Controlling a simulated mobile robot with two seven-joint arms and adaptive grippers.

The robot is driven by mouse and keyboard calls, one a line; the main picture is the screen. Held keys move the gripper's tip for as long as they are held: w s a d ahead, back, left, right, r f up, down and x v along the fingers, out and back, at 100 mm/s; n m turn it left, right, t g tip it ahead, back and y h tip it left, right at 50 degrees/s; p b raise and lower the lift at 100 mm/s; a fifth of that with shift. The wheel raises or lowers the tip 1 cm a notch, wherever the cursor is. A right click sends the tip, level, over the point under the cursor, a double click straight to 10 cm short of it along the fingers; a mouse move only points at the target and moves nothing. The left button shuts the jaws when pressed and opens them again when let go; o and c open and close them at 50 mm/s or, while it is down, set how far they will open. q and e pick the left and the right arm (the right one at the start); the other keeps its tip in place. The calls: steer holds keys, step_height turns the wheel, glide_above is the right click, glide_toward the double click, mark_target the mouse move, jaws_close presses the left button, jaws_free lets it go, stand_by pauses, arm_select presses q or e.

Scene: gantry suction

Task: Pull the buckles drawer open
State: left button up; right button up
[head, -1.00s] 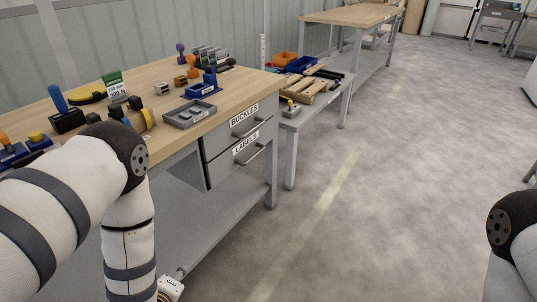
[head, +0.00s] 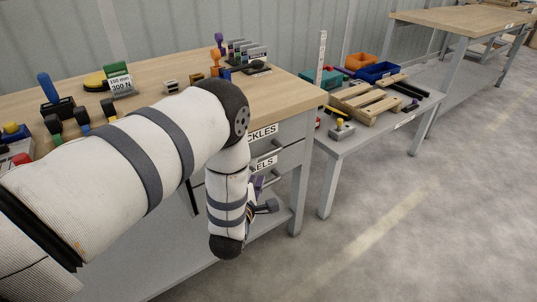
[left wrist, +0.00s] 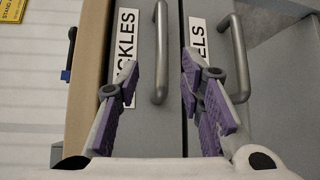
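The buckles drawer (head: 291,131) is the upper grey drawer under the wooden bench top. It looks shut, and my arm partly hides its label in the head view. Its bar handle (left wrist: 160,55) shows in the left wrist view. The labels drawer (left wrist: 215,60) lies beside it there, with its own handle (left wrist: 240,60). My left gripper (head: 262,196) is in front of the drawers, low near the labels drawer in the head view. In the left wrist view its purple-padded fingers (left wrist: 162,92) are spread and empty, with the buckles handle between and beyond them. My right gripper is out of view.
The wooden bench top (head: 160,105) carries several tools and a 300 N sign (head: 121,85). A lower grey side table (head: 385,122) with a pallet (head: 368,104) and bins stands to the right. The floor (head: 400,210) at right is clear.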

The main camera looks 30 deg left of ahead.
mark_target(259, 159)
arm_select(q)
steer(key=x, duration=0.5)
steer(key=b+x, duration=0.1)
steer(key=x, duration=0.1)
steer(key=shift+w+a+f, duration=0.15)
steer(key=shift+w+f, duration=0.15)
steer(key=shift+w, duration=0.05)
steer(key=shift+w+a+r, duration=0.1)
steer(key=shift+w+a, duration=0.1)
steer(key=shift+w, duration=0.4)
jaws_close()
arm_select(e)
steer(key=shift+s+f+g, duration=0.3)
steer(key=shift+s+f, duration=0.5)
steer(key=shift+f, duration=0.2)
